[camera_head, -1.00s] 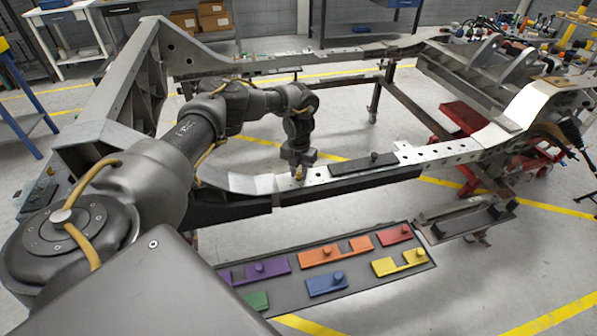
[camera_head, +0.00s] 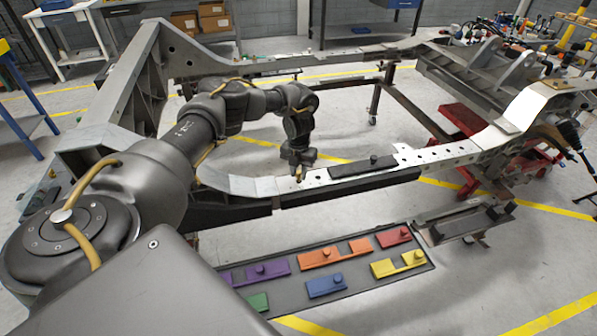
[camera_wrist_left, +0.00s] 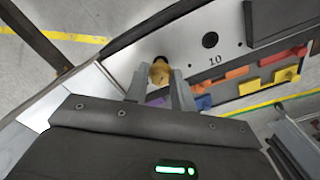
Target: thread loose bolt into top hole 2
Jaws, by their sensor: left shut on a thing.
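My left gripper (camera_head: 299,174) points down over the near rail (camera_head: 330,171) of the chassis. In the left wrist view its two fingers (camera_wrist_left: 161,88) are shut on a brass-coloured bolt (camera_wrist_left: 160,71). The bolt is just above or at the light metal top face (camera_wrist_left: 190,45) of the rail; I cannot tell whether its tip is in a hole. A dark hole (camera_wrist_left: 210,40) shows to the right of the bolt, with the number 10 marked below it. The hole under the bolt is mostly hidden. My right gripper is not in view.
A dark tray (camera_head: 300,290) with several coloured pieces lies in front of the rail. A black bar (camera_head: 370,163) with a knob sits on the rail right of the gripper. A red stand (camera_head: 470,130) is under the frame's right side.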

